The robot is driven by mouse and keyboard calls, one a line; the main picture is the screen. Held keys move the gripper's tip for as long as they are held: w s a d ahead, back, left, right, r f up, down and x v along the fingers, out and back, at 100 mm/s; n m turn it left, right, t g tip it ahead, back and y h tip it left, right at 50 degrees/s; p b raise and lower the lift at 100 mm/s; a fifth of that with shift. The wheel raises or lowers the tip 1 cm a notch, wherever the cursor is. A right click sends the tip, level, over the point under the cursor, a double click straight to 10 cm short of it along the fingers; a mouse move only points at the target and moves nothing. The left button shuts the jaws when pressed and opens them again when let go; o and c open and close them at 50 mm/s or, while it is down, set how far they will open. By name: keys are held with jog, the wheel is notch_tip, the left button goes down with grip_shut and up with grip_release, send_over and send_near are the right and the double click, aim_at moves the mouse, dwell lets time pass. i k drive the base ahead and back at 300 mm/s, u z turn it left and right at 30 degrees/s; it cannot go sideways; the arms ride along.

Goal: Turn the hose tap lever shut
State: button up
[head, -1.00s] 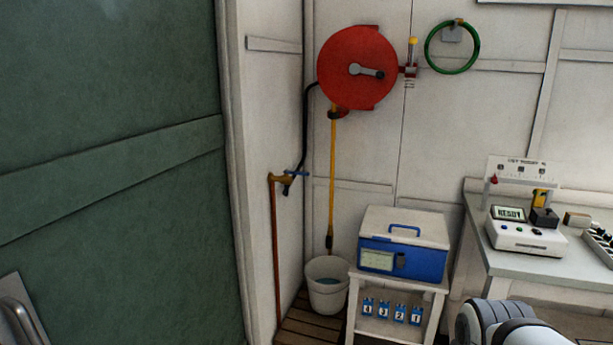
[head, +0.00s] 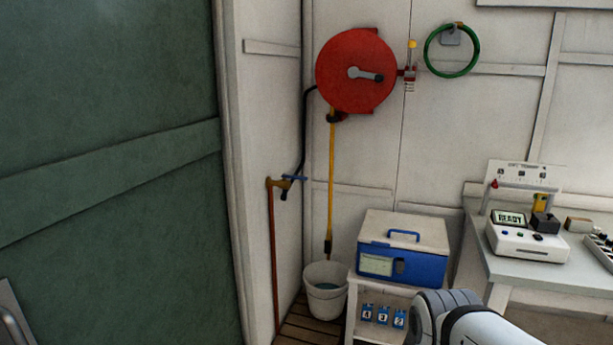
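The hose tap (head: 277,184) is a small brass tap on the wall near the corner, on top of a copper pipe (head: 274,250). A black hose (head: 304,130) runs from the tap up to the red hose reel (head: 355,70). My gripper is out of the picture; only a white and grey part of my arm shows at the bottom right, well away from the tap.
A white bucket (head: 326,290) stands below the yellow hose (head: 331,190). A blue and white cool box (head: 403,248) sits on a white stand. A grey bench (head: 560,262) with a device reading READY (head: 525,240) is at the right. A green wall (head: 110,180) fills the left.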

aim_at(300, 178)
jog(key=u, duration=0.05)
jog(key=i, duration=2.05)
jog(key=u, duration=0.05)
